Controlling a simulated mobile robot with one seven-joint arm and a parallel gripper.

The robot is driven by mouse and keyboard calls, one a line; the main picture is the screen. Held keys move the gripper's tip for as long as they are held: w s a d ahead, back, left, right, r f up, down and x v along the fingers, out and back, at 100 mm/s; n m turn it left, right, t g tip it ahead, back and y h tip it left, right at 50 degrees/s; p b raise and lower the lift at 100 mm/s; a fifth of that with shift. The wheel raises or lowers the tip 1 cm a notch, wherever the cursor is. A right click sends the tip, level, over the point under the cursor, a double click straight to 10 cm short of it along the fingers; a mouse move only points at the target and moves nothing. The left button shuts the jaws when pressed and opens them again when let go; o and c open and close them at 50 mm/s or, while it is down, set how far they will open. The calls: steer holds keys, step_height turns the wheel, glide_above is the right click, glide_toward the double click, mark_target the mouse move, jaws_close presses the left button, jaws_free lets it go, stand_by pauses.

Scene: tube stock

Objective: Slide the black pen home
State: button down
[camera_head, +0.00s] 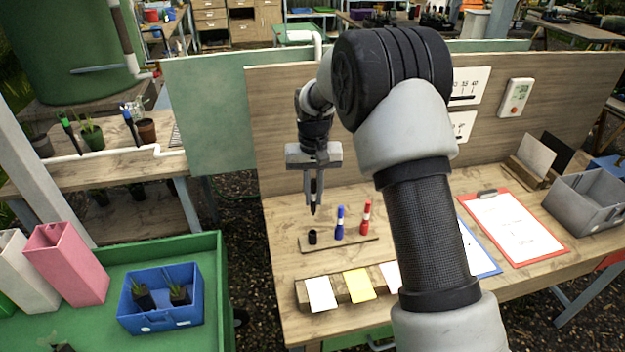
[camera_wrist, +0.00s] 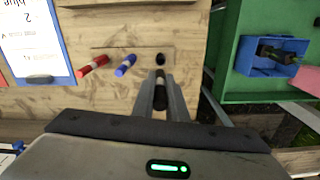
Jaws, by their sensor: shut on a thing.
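My gripper (camera_head: 312,193) is shut on the black pen (camera_head: 313,210) and holds it upright, tip down, above the left end of a wooden strip (camera_head: 345,245). A short black cap (camera_head: 312,237) stands at that end, just below the pen tip with a gap between them. A blue pen (camera_head: 340,222) and a red pen (camera_head: 366,217) stand upright in the strip to the right. In the wrist view the black pen (camera_wrist: 160,95) lies between the fingers, with the black cap (camera_wrist: 160,58) just beyond the fingertips. The blue pen (camera_wrist: 125,65) and red pen (camera_wrist: 93,67) are to its left.
A wooden block with cards (camera_head: 358,284) lies in front of the strip. A red clipboard (camera_head: 505,225), a blue clipboard (camera_head: 480,255) and a grey bin (camera_head: 585,203) are to the right. A wooden panel (camera_head: 270,130) stands behind. Bare table surrounds the strip's left end.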

mark_target(313, 211)
steer(key=shift+a+f+b, duration=0.1)
steer(key=shift+f+b, duration=1.7)
steer(key=shift+f, duration=1.1)
steer(key=shift+f, duration=0.15)
steer(key=shift+f+b, duration=0.55)
steer(key=shift+f, duration=0.2)
steer(key=shift+f, duration=0.1)
steer(key=shift+f+b, duration=1)
steer(key=shift+f, duration=0.45)
steer(key=c, duration=1.7)
jaws_free()
